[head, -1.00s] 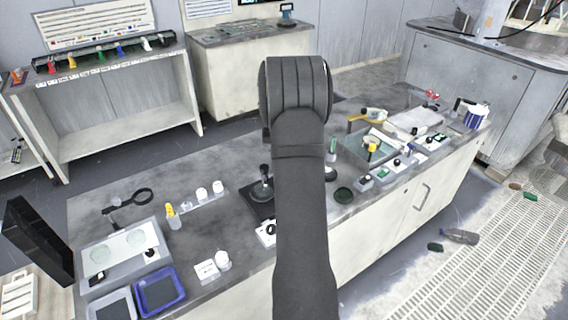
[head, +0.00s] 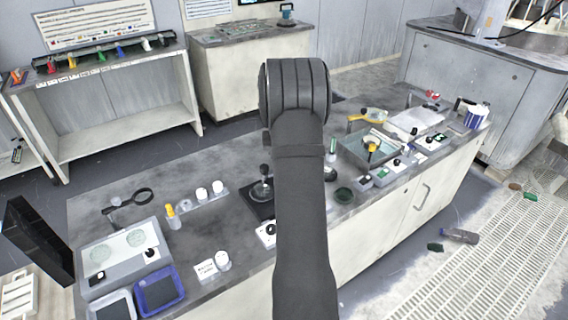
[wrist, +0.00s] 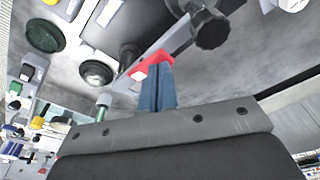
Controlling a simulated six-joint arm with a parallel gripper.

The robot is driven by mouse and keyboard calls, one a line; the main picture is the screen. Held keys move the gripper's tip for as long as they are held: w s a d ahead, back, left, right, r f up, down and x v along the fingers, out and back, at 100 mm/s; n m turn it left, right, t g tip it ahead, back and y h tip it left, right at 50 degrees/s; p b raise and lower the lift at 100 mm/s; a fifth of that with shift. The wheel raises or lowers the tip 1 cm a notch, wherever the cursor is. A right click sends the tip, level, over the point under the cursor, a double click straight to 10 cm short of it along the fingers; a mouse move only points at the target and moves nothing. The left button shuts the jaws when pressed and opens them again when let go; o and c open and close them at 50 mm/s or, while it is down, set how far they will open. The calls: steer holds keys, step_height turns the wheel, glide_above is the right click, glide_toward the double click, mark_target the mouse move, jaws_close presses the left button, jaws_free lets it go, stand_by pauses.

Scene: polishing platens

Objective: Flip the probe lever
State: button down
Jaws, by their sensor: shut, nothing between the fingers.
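A dark knob (wrist: 211,30) sits beside the bar's upper part. My gripper (wrist: 157,75) shows as two blue fingers closed together, empty, with their tips right at the red piece. I cannot tell whether they touch it. In the head view my arm hides the gripper and the lever.
The grey bench (head: 225,235) carries a black base with an upright knob (head: 264,190) left of my arm. A glass-sided tray (head: 350,150) and small boxes crowd the right.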

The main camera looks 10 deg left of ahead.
steer(key=shift+f, duration=0.4)
steer(key=shift+r, duration=3.5)
steer(key=shift+f, duration=3.5)
steer(key=d+r+n+y, duration=0.1)
steer(key=d+r+n, duration=0.3)
steer(key=r, duration=0.6)
steer(key=shift+s+r+g+y, duration=0.2)
steer(key=shift+r+g+y, duration=0.1)
steer(key=shift+y, duration=0.1)
